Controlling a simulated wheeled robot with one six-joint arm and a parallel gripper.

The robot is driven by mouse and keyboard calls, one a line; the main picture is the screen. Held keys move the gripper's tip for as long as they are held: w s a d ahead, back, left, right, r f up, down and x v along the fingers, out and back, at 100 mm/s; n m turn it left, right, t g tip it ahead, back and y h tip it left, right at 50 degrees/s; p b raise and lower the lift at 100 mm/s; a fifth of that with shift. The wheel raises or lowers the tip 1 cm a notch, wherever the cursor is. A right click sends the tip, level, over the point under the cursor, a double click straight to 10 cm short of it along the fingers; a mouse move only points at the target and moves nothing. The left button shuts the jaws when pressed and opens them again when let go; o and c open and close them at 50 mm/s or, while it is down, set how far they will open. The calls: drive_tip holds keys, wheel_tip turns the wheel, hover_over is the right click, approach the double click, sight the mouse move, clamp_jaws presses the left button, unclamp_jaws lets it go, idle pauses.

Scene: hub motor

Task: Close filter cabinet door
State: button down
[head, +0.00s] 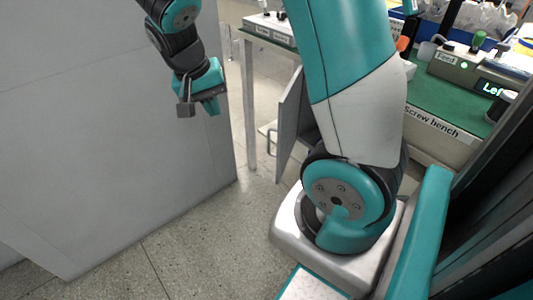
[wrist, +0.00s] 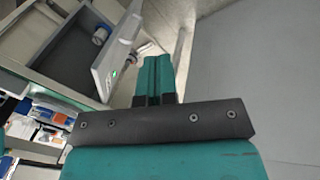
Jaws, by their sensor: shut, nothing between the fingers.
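The filter cabinet door (head: 290,125) is a grey panel standing open below the bench in the head view, with a bar handle on its left face. In the wrist view the door (wrist: 116,42) stands swung out from the grey cabinet (wrist: 45,72), whose inside shows, with a white and blue cylinder (wrist: 101,33) in it.
A large grey panel (head: 100,120) stands close beside my gripper on the left. A bench leg (head: 249,110) stands between gripper and door in the picture. The screw bench (head: 435,125) is at right. Speckled floor (head: 190,245) is clear in front.

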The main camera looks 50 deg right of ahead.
sight(269, 134)
drive_tip(key=s+d+f+m+g+h+b, duration=0.1)
drive_tip(key=d+f+m+b, duration=0.1)
drive_tip(key=d+f, duration=0.3)
drive_tip(key=s+d+f+m+g+h+b, duration=0.1)
drive_tip(key=d+f+m, duration=0.1)
drive_tip(key=d+f, duration=0.3)
drive_tip(key=s+d+f+m+g+h+b, duration=0.1)
drive_tip(key=d+f+m+b, duration=0.1)
drive_tip(key=d+f, duration=0.4)
drive_tip(key=shift+s+d+f+m+b, duration=0.1)
drive_tip(key=shift+s+f+m+b, duration=0.2)
drive_tip(key=shift+f+m, duration=0.35)
